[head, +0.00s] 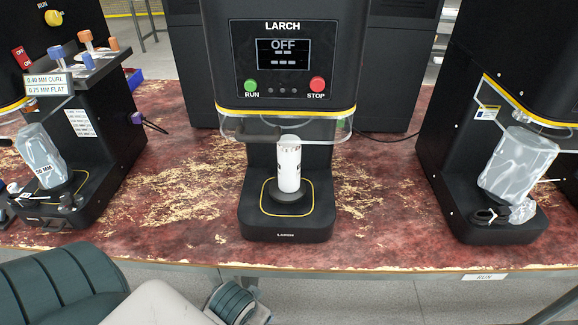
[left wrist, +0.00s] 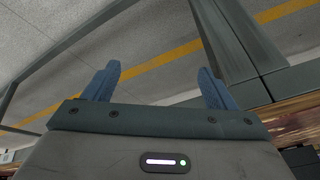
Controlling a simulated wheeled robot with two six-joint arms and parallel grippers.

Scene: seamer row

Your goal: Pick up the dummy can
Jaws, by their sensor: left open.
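A white can with dark marks (head: 289,165) stands upright on the round black pedestal (head: 291,197) of the middle machine, labelled LARCH, in the head view. It appears to be the dummy can; no label confirms it. My left gripper (left wrist: 158,86) shows in the left wrist view with its two blue fingers apart and nothing between them. It points at floor, a yellow line and grey posts, away from the can. In the head view part of my left arm is at the lower left, below the table edge. My right gripper is not in view.
The LARCH machine (head: 284,70) reads OFF, and a clear guard (head: 240,128) spans above the can. The worn red table (head: 190,190) is bare between the machines.

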